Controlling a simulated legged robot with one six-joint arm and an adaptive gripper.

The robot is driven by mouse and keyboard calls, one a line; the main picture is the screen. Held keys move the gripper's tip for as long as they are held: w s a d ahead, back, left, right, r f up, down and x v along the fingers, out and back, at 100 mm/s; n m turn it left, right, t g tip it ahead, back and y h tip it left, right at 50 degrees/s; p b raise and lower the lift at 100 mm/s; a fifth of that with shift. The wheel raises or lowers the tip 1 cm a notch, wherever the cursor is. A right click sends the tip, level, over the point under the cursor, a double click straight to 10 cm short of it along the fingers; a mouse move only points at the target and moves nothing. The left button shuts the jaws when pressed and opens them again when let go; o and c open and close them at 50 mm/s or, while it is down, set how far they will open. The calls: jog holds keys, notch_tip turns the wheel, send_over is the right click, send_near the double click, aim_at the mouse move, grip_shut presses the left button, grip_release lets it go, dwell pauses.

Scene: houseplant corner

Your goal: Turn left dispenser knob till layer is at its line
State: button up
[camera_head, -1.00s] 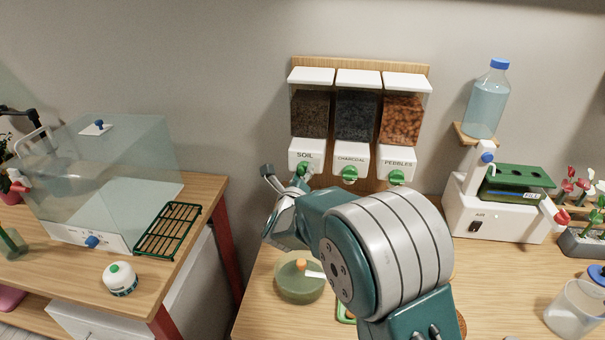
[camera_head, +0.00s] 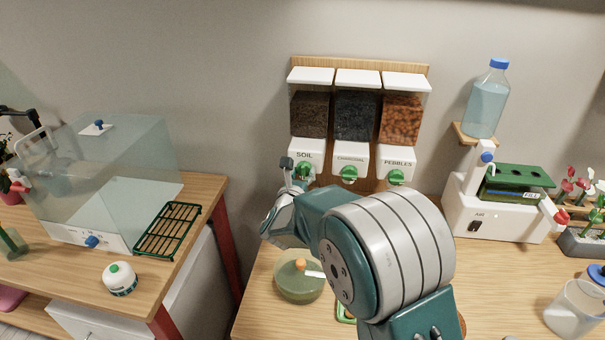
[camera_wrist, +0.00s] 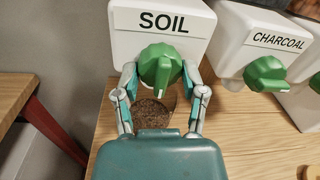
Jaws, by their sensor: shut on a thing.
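The left dispenser, labelled SOIL (camera_head: 304,156), hangs on the wall board with dark brown soil (camera_head: 310,115) in its clear bin. Its green knob (camera_wrist: 160,66) faces out under the label. My gripper (camera_wrist: 158,76) is shut on this knob, one finger on each side. In the head view my gripper (camera_head: 292,172) is at the knob, which it partly covers. Below the knob, the wrist view shows brown soil (camera_wrist: 152,112) in a round vessel, mostly hidden by my gripper. I cannot make out the vessel's line or how the layer stands against it.
The charcoal dispenser (camera_head: 350,159) and pebbles dispenser (camera_head: 397,162) hang close on the right. A greenish glass bowl (camera_head: 299,284) stands on the table below. A white pump unit (camera_head: 490,215) stands right. A clear case (camera_head: 110,175) and green rack (camera_head: 168,230) are left.

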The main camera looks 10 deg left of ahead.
jog(key=shift+s+f, duration=0.1)
jog(key=shift+f, duration=0.3)
jog(key=o, duration=1.2)
jog(key=shift+a, duration=0.1)
jog(key=shift+c, duration=0.2)
jog(key=shift+r, duration=0.25)
jog(key=s, duration=1.1)
jog(key=shift+s+a, duration=0.2)
jog(key=shift+s, duration=0.15)
